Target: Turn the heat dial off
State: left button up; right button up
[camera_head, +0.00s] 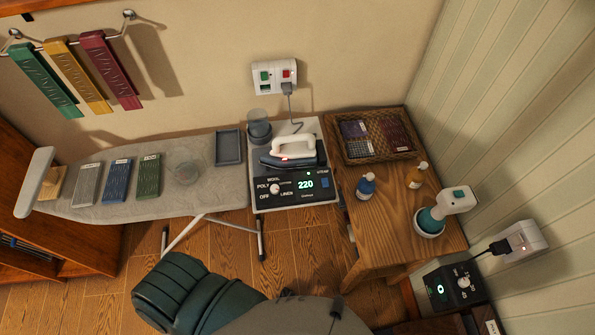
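The heat dial (274,188) is a small pale round knob on the dark front panel of the ironing station (258,203). Labels around it include OFF, POLY, WOOL, COTTON and LINEN; its pointer is too small to read. A green display (306,184) to its right reads 220. A white iron (295,147) rests on the station behind the panel. Neither of my grippers shows in view, and nothing touches the dial.
The ironing board (190,200) holds several sample blocks and a grey tray (228,147). A wooden table (385,235) at right carries a basket (349,152), bottles and a steamer (430,220). Another dial box (440,292) stands low right. A dark green padded form (180,290) fills the bottom.

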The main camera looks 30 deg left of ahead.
aim_at(274, 188)
jog(key=k+j+z, duration=0.25)
jog(key=k, duration=0.15)
jog(key=k+z, duration=0.25)
jog(key=k, duration=0.15)
